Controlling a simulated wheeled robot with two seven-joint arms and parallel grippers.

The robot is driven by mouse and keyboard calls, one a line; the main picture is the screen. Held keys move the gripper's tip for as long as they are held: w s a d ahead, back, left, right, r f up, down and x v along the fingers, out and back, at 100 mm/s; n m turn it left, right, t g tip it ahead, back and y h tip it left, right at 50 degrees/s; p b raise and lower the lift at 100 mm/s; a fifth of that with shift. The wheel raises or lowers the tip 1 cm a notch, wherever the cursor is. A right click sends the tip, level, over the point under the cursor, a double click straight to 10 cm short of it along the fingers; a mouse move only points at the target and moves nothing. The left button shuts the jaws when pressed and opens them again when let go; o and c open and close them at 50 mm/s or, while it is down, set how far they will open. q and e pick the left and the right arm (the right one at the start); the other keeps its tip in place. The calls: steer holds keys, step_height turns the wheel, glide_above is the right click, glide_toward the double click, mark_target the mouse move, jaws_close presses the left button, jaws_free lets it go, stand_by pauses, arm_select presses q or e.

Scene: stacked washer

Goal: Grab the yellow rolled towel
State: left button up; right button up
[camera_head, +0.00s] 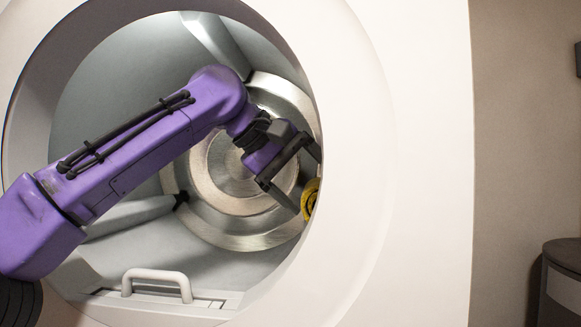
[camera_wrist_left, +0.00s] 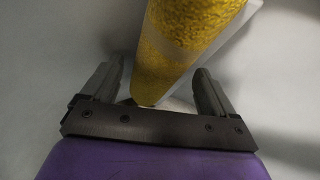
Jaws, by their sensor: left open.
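The yellow rolled towel (camera_head: 310,198) is inside the washer drum at its right side, mostly hidden behind the door opening's rim in the head view. In the left wrist view the towel (camera_wrist_left: 182,45) is a long yellow roll with a paler band, its near end between the fingers. My left gripper (camera_head: 300,180) is inside the drum at the towel. It is open, with one finger on each side of the roll in the wrist view (camera_wrist_left: 160,88). Gaps show between the fingers and the towel. My right gripper is not in view.
The washer's round white opening (camera_head: 350,150) surrounds my left arm, its right rim close to the gripper. A pale handle (camera_head: 157,277) stands at the lower edge. A metal disc (camera_head: 235,170) forms the drum's back. A dark cabinet (camera_head: 562,270) stands far right.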

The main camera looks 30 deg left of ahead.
arm_select(q)
steer(key=shift+w+f, duration=0.3)
steer(key=shift+w, duration=0.1)
steer(key=shift+s+d, duration=0.1)
steer(key=c, duration=0.9)
steer(key=o, duration=1.1)
steer(key=shift+s+r, duration=0.1)
steer(key=shift+r, duration=0.05)
steer(key=shift+s+a+r, duration=0.2)
steer(key=shift+a+r, duration=0.05)
steer(key=v, duration=0.9)
steer(key=shift+s+a+r, duration=0.1)
steer(key=shift+s+a, duration=0.1)
steer(key=shift+s, duration=0.1)
